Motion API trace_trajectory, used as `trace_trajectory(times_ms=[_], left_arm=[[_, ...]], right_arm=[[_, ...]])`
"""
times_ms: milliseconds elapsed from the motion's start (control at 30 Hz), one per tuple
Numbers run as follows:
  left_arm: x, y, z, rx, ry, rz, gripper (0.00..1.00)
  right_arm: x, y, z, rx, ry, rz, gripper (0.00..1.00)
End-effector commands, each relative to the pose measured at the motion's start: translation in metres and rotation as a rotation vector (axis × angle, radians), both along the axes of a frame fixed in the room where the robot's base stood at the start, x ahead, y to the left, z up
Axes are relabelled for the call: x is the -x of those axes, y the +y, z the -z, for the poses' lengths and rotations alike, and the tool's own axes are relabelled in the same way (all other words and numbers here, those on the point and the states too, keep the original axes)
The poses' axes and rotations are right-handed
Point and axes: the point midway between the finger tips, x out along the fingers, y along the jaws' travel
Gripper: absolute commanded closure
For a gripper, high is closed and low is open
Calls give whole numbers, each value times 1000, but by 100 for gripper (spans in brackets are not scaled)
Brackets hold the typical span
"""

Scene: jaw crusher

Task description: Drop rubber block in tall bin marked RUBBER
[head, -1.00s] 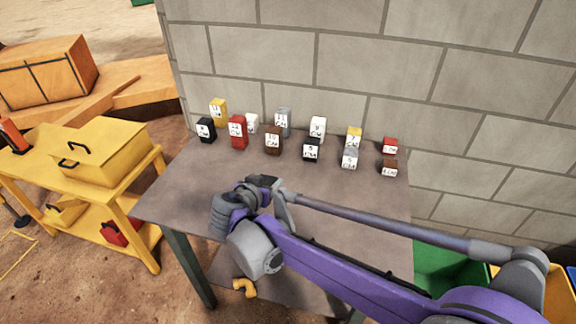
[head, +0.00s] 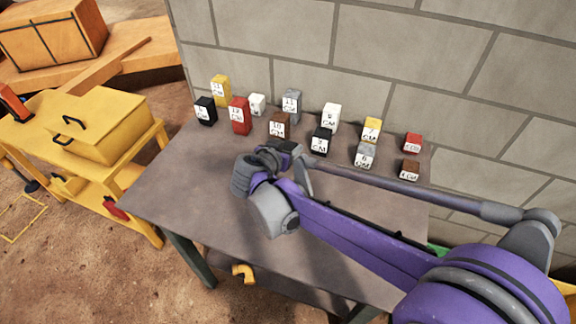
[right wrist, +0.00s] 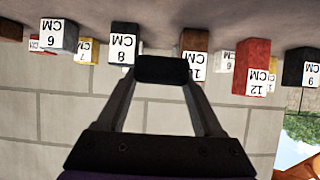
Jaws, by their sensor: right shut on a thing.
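My right gripper (head: 272,156) is over the table in the head view, in front of the row of blocks. In the right wrist view its two fingers are shut on a small dark block (right wrist: 162,69), which looks like the rubber block. Its label, if any, does not show. In the head view the held block cannot be told apart from the dark gripper parts. The tall bin marked RUBBER cannot be made out in either view. My left gripper is not in view.
Several labelled blocks stand along the back of the table (head: 190,195), including a red one (head: 239,117) and a black one (head: 205,110), before a grey block wall (head: 350,60). A yellow cart (head: 100,130) stands left. A green bin edge (head: 438,249) shows lower right.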

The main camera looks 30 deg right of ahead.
Motion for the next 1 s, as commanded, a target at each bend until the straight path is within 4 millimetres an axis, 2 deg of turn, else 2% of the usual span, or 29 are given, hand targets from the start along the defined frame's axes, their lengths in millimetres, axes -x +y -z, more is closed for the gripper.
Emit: trace_trajectory(times_ms=[33, 100, 300, 500, 900, 933, 1000], left_arm=[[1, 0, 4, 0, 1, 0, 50], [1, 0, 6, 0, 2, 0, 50], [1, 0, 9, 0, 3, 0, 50], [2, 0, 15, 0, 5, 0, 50], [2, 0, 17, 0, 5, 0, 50], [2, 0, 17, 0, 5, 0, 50], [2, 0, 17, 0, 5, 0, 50]], right_arm=[[0, 0, 13, 0, 0, 0, 93], [0, 0, 25, 0, 0, 0, 93], [0, 0, 45, 0, 0, 0, 93], [0, 0, 73, 0, 0, 0, 93], [0, 0, 80, 0, 0, 0, 93], [0, 0, 80, 0, 0, 0, 28], [0, 0, 79, 0, 0, 0, 16]])
